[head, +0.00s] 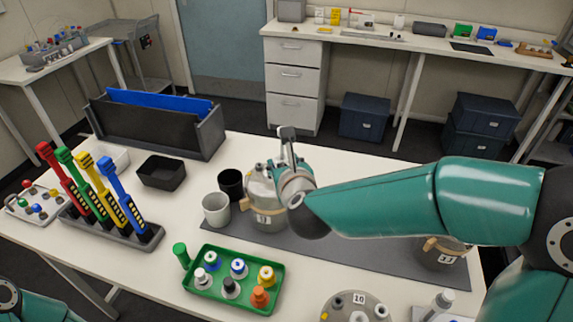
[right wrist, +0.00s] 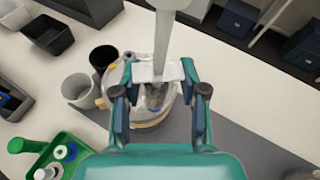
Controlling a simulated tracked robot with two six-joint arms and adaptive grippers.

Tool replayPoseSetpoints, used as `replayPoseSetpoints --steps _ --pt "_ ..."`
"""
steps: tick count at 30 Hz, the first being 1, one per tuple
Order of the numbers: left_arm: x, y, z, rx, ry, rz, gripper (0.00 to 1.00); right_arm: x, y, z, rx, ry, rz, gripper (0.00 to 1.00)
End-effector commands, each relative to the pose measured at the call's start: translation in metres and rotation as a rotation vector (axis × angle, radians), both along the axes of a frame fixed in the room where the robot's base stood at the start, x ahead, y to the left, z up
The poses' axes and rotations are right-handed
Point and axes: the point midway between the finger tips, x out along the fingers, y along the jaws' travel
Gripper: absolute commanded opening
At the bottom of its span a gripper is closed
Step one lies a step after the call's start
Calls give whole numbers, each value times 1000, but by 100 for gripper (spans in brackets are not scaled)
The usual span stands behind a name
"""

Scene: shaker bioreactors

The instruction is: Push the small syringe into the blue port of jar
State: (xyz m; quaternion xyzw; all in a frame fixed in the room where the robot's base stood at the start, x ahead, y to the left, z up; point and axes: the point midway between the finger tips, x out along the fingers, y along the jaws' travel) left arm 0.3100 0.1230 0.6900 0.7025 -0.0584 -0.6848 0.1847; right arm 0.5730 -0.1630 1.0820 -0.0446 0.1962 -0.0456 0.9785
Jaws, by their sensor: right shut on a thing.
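My right gripper (head: 291,170) is shut on a small syringe (head: 287,138), held upright over a jar marked 13 (head: 266,217). In the right wrist view, the fingers of the gripper (right wrist: 157,85) flank the syringe (right wrist: 160,45) around its white flange. The jar (right wrist: 150,112) lies directly behind and below the syringe in that view. A yellow spot shows on the jar's lid; I cannot see a blue port, as the gripper and syringe hide part of the lid. I cannot tell whether the syringe tip touches the jar. My left gripper is out of view.
A white cup (head: 216,209) and black cup (head: 231,183) stand close left of the jar. A green tray (head: 214,299) with several capped bottles is in front. Jars 10 (head: 355,308) and 23 (head: 442,257) stand nearer and to the right. The grey mat (head: 350,252) has clear room.

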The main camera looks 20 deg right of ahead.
Motion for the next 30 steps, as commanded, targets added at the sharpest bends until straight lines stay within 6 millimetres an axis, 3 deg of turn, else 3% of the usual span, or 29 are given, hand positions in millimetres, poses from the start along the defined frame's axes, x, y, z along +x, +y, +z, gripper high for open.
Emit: replayPoseSetpoints --steps 8,9,14,24,30 --pt "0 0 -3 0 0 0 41 0 0 -2 1 2 1 12" --pt "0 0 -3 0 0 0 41 0 0 -2 1 2 1 47" --pt "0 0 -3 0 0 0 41 0 0 -2 1 2 1 72" --pt "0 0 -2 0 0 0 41 -2 0 -1 0 1 0 72" --pt "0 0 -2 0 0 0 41 -20 3 7 0 -2 2 72"
